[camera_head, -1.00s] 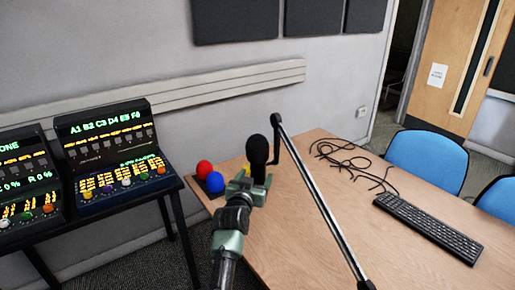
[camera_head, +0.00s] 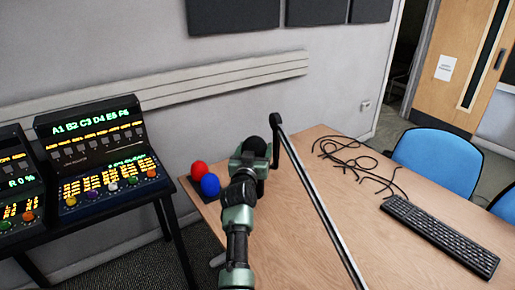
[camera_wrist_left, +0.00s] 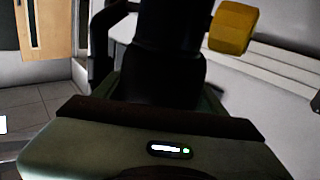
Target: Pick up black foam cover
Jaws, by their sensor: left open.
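The black foam cover (camera_head: 255,145) is a rounded dark shape near the far left end of the table. Its top shows just beyond my left gripper (camera_head: 250,160), which hides its lower part. In the left wrist view a large dark upright shape (camera_wrist_left: 170,45), apparently the cover and what bears it, stands directly in front of the gripper body. My left gripper is open, with its jaws at the cover; contact cannot be told. My right gripper is not in view.
A thin boom arm (camera_head: 318,205) slants across the table (camera_head: 350,225) close right of my gripper. Red (camera_head: 199,168) and blue (camera_head: 210,184) foam covers stand to the left. A yellow cover (camera_wrist_left: 233,27) shows in the wrist view. Cables (camera_head: 350,160) and a keyboard (camera_head: 440,235) lie right.

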